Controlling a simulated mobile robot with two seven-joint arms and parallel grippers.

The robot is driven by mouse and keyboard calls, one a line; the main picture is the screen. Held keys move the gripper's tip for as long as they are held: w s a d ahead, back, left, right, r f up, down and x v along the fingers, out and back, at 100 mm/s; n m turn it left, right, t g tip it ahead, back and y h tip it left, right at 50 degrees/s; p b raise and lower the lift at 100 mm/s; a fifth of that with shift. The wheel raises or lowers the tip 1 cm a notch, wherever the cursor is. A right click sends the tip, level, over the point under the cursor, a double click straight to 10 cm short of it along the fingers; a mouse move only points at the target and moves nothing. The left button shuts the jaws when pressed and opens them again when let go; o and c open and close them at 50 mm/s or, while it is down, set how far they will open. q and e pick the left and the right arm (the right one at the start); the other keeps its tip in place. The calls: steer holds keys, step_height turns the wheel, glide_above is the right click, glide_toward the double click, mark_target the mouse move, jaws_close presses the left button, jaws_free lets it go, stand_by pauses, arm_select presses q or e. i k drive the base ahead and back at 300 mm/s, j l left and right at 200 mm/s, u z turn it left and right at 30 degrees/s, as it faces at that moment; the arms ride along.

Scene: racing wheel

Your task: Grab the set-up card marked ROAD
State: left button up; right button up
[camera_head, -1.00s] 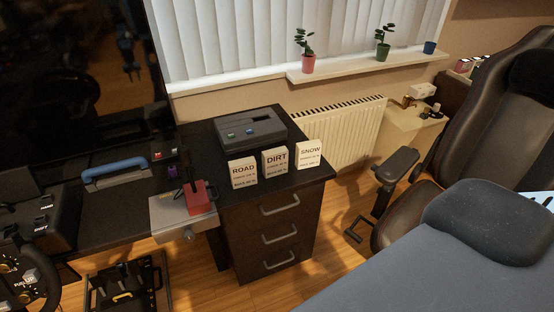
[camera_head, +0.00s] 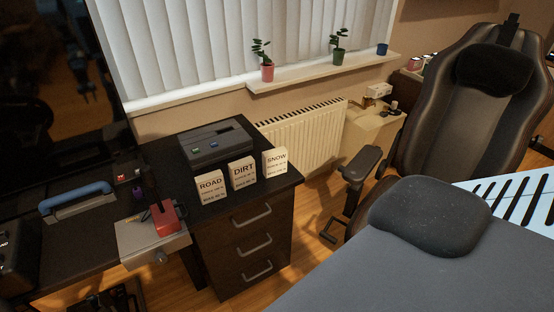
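The white ROAD card (camera_head: 211,187) stands upright near the front edge of the dark desk top (camera_head: 222,212), above the drawers. It is the leftmost of three similar cards. The DIRT card (camera_head: 242,172) stands just right of it, and the SNOW card (camera_head: 275,162) stands at the far right near the desk corner. Neither of my grippers shows in the head view.
A dark grey box (camera_head: 216,141) sits behind the cards. A red-topped shifter (camera_head: 166,217) on a grey mount is left of ROAD. A drawer unit (camera_head: 245,235) is below. A black chair (camera_head: 475,110) and grey padded surface (camera_head: 400,260) fill the right.

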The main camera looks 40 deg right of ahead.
mark_target(210, 186)
steer(key=i, duration=0.95)
steer(key=z, duration=0.8)
